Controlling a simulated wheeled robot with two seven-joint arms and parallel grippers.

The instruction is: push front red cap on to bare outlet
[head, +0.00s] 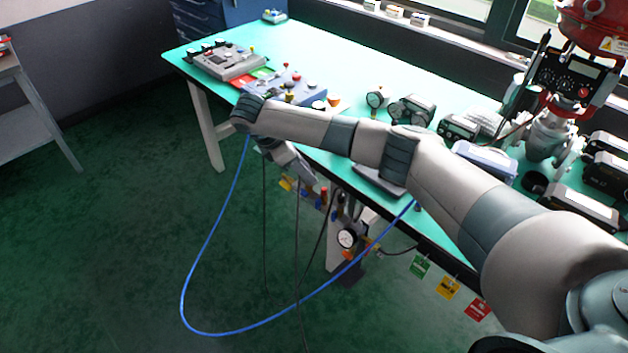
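My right arm reaches in from the lower right, across the table's front edge. My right gripper (304,174) hangs below the wrist, in front of that edge. Its fingers are small and dark, so I cannot tell whether they are open or shut. A small upright red piece (323,195), possibly a red cap, shows just below and right of the gripper among blue and yellow fittings. A round white gauge (347,238) hangs lower down. I cannot make out a bare outlet. A blue-grey device (285,91) with red and black knobs stands on the table behind my wrist. My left gripper is not in view.
The green-topped table (325,58) is clear at its back middle. A grey device (229,62) stands at its far left. A blue hose (201,246) loops down to the floor. Green, yellow and red tags (447,287) hang from the front edge. A red-topped valve assembly (550,135) stands right.

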